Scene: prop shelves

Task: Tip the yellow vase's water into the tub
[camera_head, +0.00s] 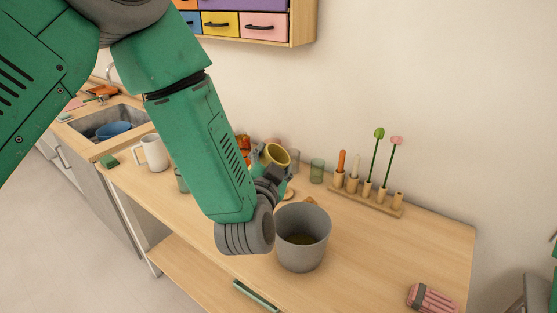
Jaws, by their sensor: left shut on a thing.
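The yellow vase (276,154) is tilted, its round mouth showing, behind the grey tub and a little to its left. My left gripper (272,178) is shut on the vase; my forearm and wrist hide part of the grip. The grey tub (303,258) stands upright on the wooden table with its mouth open. An olive-brown patch shows inside it; I cannot tell whether that is water. No stream of water shows between vase and tub. My right gripper is out of view.
A wooden peg rack (366,202) with flowers and pegs stands at the back. A green glass (317,171) is left of it. A white mug (154,153) is at the left. A pink striped item (432,298) lies front right. The table right of the tub is clear.

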